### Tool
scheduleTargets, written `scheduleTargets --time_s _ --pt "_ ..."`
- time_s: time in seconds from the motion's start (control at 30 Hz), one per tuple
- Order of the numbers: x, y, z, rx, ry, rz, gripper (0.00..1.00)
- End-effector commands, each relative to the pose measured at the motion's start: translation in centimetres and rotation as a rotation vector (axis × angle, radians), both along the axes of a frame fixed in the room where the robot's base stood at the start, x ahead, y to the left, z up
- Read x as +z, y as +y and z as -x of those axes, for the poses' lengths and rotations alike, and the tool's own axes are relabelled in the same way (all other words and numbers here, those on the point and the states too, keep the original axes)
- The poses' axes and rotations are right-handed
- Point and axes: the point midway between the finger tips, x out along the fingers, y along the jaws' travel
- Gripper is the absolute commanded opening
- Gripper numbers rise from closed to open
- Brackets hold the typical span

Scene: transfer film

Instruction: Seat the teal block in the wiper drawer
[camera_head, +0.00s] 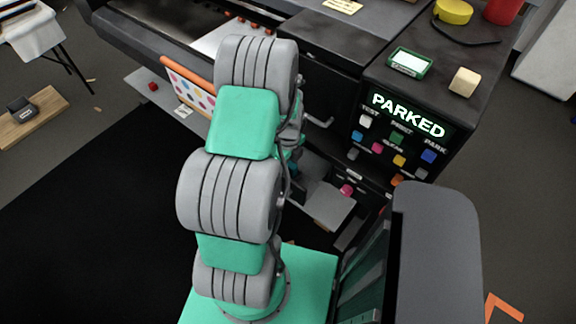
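My grey and teal arm rises through the middle of the picture and hides much of the machine's front. My gripper is hidden behind the arm's links, so its fingers and anything in them do not show. A pale grey open tray or drawer (325,205) sticks out low on the machine, just right of my arm; I cannot tell for sure that it is the wiper drawer. A small pink knob or piece (347,189) is at its right side. I cannot make out a separate teal block; small teal patches beside the arm may be my own links.
The dark printer's control panel (408,115) reads PARKED above several coloured buttons. A wooden board (35,122) lies on the floor at left.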

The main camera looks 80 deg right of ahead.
Motion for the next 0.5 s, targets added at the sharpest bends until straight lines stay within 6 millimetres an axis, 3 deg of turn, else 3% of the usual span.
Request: scheduleTargets --time_s 0.3,0.5 --pt "1.0 -0.1 0.0 0.0 -0.001 0.004 0.47" --pt "5.7 -0.2 0.0 0.0 -0.001 0.008 0.47"
